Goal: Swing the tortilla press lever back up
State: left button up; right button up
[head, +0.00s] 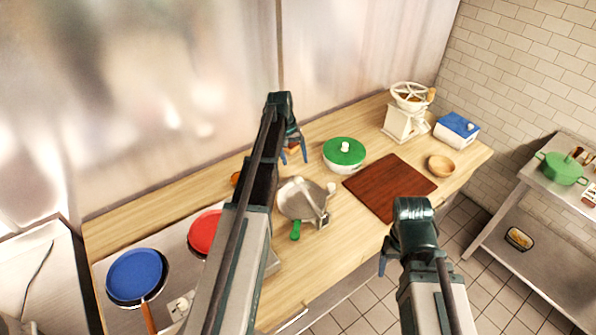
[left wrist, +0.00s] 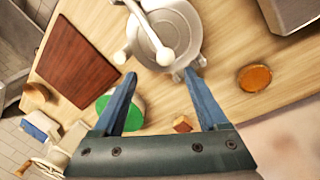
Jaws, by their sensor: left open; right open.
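The grey metal tortilla press (head: 291,205) stands on the wooden counter, right of my left arm. Its pale lever (head: 309,196) lies across the round plate. A green grip (head: 295,230) shows at the press's near side. In the left wrist view the press (left wrist: 184,32) is at the top, with the lever's (left wrist: 149,32) rounded end toward my gripper. My left gripper (head: 293,157) is open and empty beyond the press; its fingertips (left wrist: 160,75) point at the lever end, apparently apart from it. My right gripper (head: 384,265) is open and empty at the counter's front edge.
A green-lidded pot (head: 344,153) and a brown board (head: 388,187) are right of the press. A grinder (head: 405,122), blue-topped box (head: 457,130) and wooden bowl (head: 440,165) stand further right. Red (head: 204,232) and blue (head: 134,275) pans are at left. Counter in front of the press is clear.

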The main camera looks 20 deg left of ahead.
aim_at(297, 177)
pick_arm(q)
jog(key=f+b, duration=0.4)
jog(key=w+f+b, duration=0.1)
jog(key=f+b, duration=0.3)
jog(key=b, duration=0.1)
jog(key=f+b, duration=0.4)
jog(key=f, duration=0.1)
jog(key=shift+w+d+b, duration=0.3)
jog(key=shift+w+d, duration=0.05)
grip_shut()
dwell(0.3)
dwell(1.0)
